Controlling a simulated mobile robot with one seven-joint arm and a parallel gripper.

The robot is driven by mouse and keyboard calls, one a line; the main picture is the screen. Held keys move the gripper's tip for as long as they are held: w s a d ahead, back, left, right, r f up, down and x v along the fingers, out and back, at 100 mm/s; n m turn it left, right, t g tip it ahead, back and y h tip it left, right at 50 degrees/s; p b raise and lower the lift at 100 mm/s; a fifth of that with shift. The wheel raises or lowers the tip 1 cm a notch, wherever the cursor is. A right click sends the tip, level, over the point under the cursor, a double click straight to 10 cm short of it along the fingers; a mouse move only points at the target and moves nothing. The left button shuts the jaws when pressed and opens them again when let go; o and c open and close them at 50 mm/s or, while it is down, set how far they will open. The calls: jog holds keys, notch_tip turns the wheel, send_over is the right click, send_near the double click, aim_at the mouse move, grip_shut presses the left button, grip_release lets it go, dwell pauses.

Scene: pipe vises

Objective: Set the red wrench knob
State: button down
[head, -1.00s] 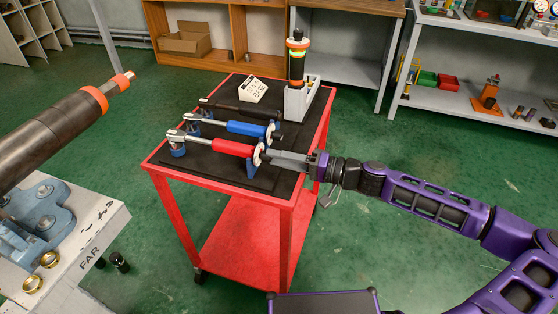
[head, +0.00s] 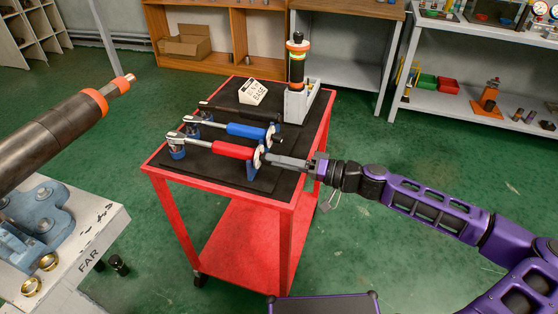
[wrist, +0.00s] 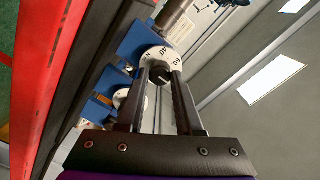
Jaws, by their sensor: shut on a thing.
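The red wrench (head: 232,149) lies on the black mat on top of the red cart, its head toward the left. At its right end are a white dial (head: 257,157) and a knob. In the wrist view the white dial (wrist: 160,62) shows printed marks, and the dark knob (wrist: 159,76) with a pale line sits between my fingertips. My gripper (head: 268,157) reaches in from the right and is shut on the knob. It also shows in the wrist view (wrist: 160,80). The blue wrench (head: 247,130) lies just behind the red one.
A black wrench (head: 222,110) lies behind the blue one. A white block marked BASE (head: 253,92) and a grey holder with an orange-banded black device (head: 297,100) stand at the back of the red cart (head: 228,182). A large pipe (head: 60,135) juts in at left.

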jog(key=c, duration=0.6)
grip_release()
jog(key=shift+o, duration=0.2)
jog(key=v, duration=1.7)
jog(key=shift+d+p, duration=0.2)
jog(key=shift+p, duration=0.25)
